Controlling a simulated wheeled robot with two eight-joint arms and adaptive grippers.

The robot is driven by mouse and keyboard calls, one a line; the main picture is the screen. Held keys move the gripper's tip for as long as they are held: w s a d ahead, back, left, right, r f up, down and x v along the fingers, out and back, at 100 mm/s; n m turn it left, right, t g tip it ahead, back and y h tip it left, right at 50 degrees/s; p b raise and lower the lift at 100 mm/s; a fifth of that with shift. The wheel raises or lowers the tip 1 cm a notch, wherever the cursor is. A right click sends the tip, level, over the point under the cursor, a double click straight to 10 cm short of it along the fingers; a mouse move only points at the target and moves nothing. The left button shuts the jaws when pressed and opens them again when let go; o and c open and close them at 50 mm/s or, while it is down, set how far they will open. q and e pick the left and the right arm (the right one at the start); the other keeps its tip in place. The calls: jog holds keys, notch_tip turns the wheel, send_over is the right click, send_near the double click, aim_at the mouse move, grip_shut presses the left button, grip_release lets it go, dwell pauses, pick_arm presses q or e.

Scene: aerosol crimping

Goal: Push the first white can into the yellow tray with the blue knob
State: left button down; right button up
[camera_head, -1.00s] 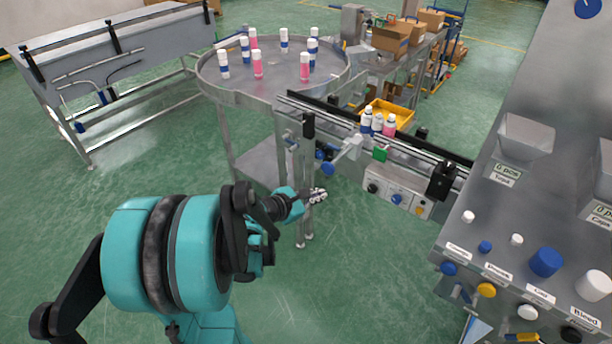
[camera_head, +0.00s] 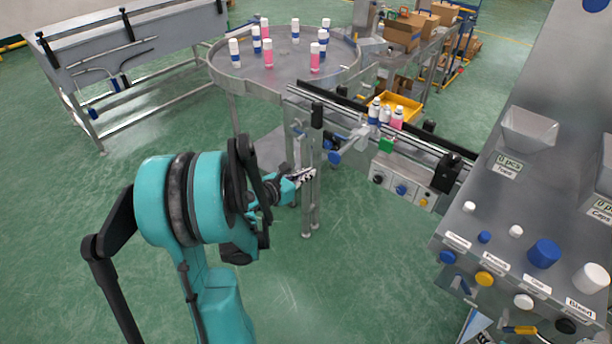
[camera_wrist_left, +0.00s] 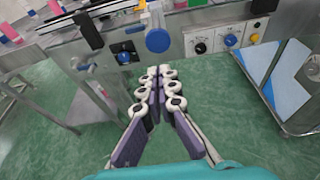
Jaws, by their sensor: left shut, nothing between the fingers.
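Several cans stand close together on the conveyor beside the yellow tray (camera_head: 406,108). One is a white can (camera_head: 385,116), next to a white can with a blue band (camera_head: 374,110) and a pink one (camera_head: 397,119). A blue knob (camera_head: 334,158) sits at the near end of a pusher rod in front of the conveyor; it also shows in the left wrist view (camera_wrist_left: 158,40). My left gripper (camera_head: 309,174) is shut and empty, below and left of the knob, apart from it. In the left wrist view, its fingertips (camera_wrist_left: 160,72) point toward the knob. My right gripper is not in view.
A round table (camera_head: 240,75) with several cans stands behind the conveyor's left end. A control box (camera_head: 402,187) hangs under the conveyor. A large machine panel (camera_head: 500,220) with knobs fills the right side. The green floor in front is open.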

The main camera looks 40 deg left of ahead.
pick_arm(q)
jog(key=b, duration=0.2)
send_near(349, 143)
jog(key=s+f, duration=0.1)
jog(key=s, duration=0.1)
jog(key=s+f, duration=0.1)
jog(key=f, duration=0.1)
jog(key=shift+s, duration=0.4)
jog(key=shift+w, duration=0.4)
jog(key=w, duration=0.8)
jog(key=w+d, duration=0.1)
jog(key=w, duration=0.3)
jog(key=shift+w, duration=0.15)
jog(key=shift+r, duration=0.1)
jog(key=shift+a+b, duration=0.1)
jog(key=shift+b, duration=0.2)
